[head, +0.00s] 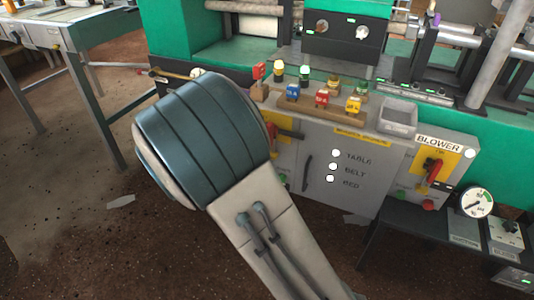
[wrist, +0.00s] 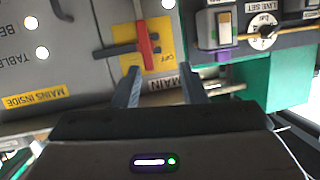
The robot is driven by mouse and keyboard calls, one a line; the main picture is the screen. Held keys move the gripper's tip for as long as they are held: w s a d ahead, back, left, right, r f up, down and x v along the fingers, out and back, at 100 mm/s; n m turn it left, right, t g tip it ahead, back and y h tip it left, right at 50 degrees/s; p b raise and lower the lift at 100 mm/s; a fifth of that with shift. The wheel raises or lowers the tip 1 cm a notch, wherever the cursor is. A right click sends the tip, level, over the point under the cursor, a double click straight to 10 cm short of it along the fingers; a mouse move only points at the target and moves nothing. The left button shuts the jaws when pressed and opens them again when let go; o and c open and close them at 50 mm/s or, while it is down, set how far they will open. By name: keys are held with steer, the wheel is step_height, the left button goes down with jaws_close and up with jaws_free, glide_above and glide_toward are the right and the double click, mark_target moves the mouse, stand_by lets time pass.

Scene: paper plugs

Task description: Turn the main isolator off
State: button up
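The main isolator shows in the wrist view as a yellow plate (wrist: 166,34) with a red handle (wrist: 146,48), above a label reading "MAIN", seen upside down. A dark bar crosses the handle and reaches left. An OFF mark is on the plate close to the handle's lower end in the picture. In the head view the isolator handle (head: 290,134) sticks out from behind my arm, which hides much of the plate. My gripper (wrist: 162,78) is open and empty. Its fingertips are just below the red handle in the wrist picture; I cannot see contact.
A second yellow plate with a red handle (head: 433,166), labelled BLOWER, is on the cabinet's right. A low dark table (head: 405,232) with a gauge stands at right.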

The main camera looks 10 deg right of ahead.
steer(key=w+d+f+t+h+b, duration=0.1)
steer(key=w+d+f+h+b, duration=0.1)
steer(key=w+d+b, duration=0.4)
steer(key=w+d+h, duration=0.1)
steer(key=w+d, duration=0.1)
steer(key=w, duration=0.1)
steer(key=shift+w+m+h+b, duration=0.3)
steer(key=shift+w+h+b, duration=0.05)
steer(key=shift+h+b, duration=0.05)
steer(key=shift+f, duration=0.1)
jaws_close()
